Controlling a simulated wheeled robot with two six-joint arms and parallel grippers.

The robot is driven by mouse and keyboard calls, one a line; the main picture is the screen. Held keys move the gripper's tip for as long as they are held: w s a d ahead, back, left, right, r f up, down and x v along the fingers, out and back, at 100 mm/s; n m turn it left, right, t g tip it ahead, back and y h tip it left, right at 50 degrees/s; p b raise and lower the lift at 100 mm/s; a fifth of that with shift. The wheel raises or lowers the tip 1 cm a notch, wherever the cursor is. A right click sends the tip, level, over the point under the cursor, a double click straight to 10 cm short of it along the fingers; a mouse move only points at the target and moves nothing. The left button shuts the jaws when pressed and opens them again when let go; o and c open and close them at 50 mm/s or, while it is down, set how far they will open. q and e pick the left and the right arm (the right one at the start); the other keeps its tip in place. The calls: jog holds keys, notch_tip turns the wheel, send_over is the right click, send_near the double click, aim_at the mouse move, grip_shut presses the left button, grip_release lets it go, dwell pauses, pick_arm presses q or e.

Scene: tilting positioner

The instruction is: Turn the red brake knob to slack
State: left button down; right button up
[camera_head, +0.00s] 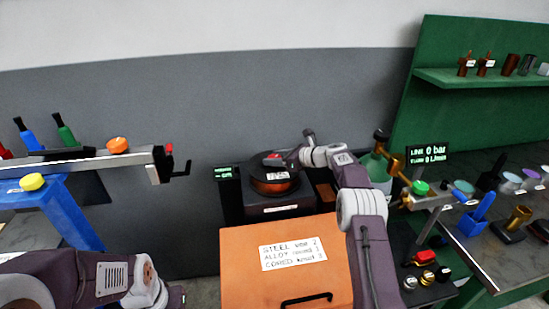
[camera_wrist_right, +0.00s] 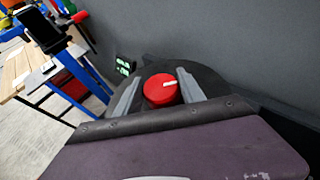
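The red brake knob (camera_wrist_right: 160,90) is round with a white mark on its top, and it sits on a dark round reel top. In the wrist view my right gripper (camera_wrist_right: 156,88) has its two grey fingers apart, one on each side of the knob. A gap shows on the left side; the right finger is close to the knob, and I cannot tell whether it touches. In the head view the right gripper (camera_head: 281,157) is over the black reel with copper-coloured wire (camera_head: 274,179), and the knob is mostly hidden there. My left arm enters at bottom left; its fingers are out of view.
An orange cabinet (camera_head: 240,275) with a label and black handle stands in front of the reel. A small green-lit display (camera_head: 224,173) is left of it. A gas bottle (camera_head: 374,165) stands to the right, and a bench with knobs and tools lies further right.

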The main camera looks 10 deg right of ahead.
jog(key=o, duration=0.4)
jog(key=shift+r, duration=0.25)
jog(key=shift+f, duration=0.1)
jog(key=shift+d, duration=0.15)
jog(key=b+v, duration=0.2)
jog(key=v, duration=0.6)
jog(key=shift+s+d, duration=0.3)
jog(key=shift+s, duration=0.05)
